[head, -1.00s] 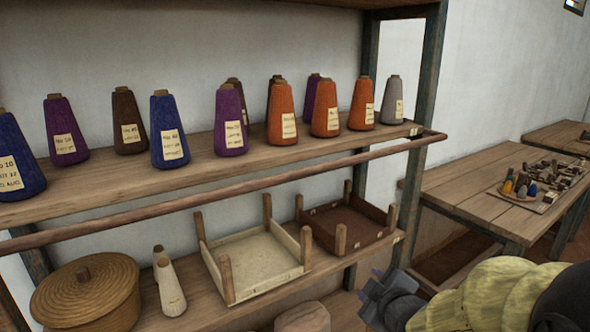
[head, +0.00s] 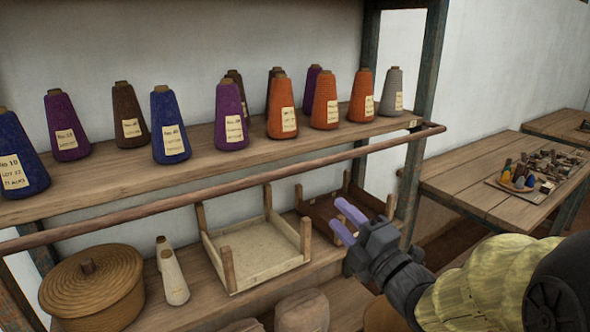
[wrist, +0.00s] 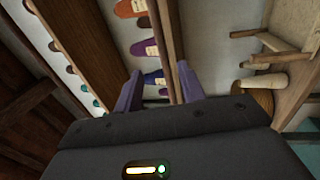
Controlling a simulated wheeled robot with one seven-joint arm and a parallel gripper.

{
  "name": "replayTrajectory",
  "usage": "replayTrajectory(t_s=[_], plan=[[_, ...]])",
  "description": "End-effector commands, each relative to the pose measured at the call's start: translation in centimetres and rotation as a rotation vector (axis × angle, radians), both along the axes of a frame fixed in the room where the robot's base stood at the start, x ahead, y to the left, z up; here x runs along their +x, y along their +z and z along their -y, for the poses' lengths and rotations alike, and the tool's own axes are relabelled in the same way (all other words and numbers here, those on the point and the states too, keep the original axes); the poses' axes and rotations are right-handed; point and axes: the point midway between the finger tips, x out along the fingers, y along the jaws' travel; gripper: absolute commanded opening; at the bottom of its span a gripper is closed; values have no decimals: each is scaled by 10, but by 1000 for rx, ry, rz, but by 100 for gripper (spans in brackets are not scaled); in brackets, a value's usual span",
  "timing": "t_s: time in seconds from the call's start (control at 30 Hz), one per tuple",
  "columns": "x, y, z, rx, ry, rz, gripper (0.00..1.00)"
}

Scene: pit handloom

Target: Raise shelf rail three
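A long round wooden rail (head: 215,193) runs along the front of the shelf that holds the yarn cones. Its right end reaches past the dark upright post. In the wrist view the rail (wrist: 159,40) appears as a brown bar beyond the fingertips, lined up with the gap between them. My gripper (head: 346,217) is below the rail in the head view, in front of the lower shelf. Its two purple fingers are spread and empty, also in the wrist view (wrist: 159,83). It does not touch the rail. I cannot read any rail number.
Several yarn cones (head: 282,108) stand on the upper shelf (head: 110,180) behind the rail. The lower shelf holds a lidded basket (head: 90,293), pale cones (head: 174,280), a pale tray (head: 255,262) and a dark tray (head: 322,212). A table (head: 465,185) with small items stands at right.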

Motion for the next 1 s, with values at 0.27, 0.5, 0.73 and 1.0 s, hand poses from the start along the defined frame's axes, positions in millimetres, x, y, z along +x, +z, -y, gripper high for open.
replayTrajectory(t_s=[0.27, 0.5, 0.73, 1.0], plan=[[9, 7, -5, 3, 5, -6, 40], [17, 9, -11, 3, 4, -5, 40], [23, 10, -16, 2, 0, -5, 40], [64, 18, -44, 1, 2, -2, 40]])
